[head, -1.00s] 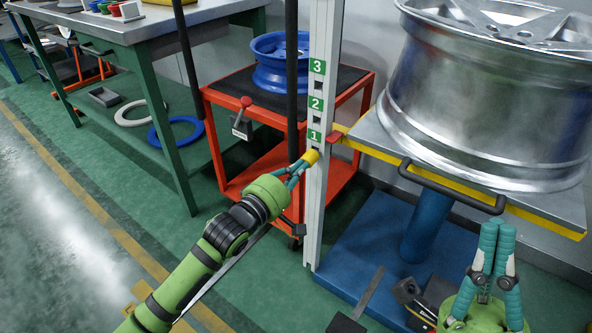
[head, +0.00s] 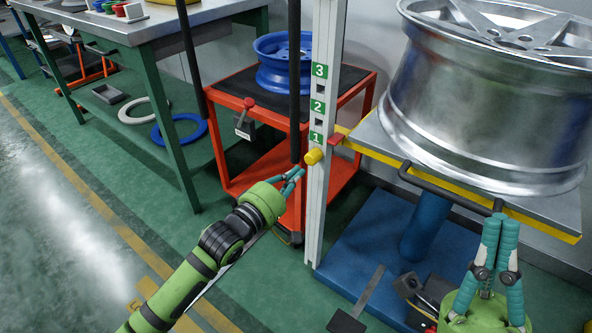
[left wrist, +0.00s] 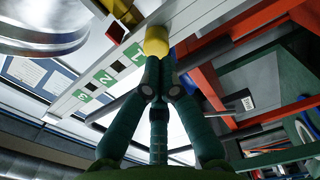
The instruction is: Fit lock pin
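The lock pin's yellow knob (head: 314,156) sits at the left side of the upright post (head: 322,200), just below the green label 1; how deep the pin goes is hidden. In the left wrist view the knob (left wrist: 156,41) shows just beyond my fingertips.
A silver wheel (head: 485,110) rests on the platform. A red cart (head: 262,170) carrying a blue rim (head: 283,62) stands behind the post. A workbench (head: 140,30) is at upper left. The blue base (head: 365,250) lies below. Open floor is at left.

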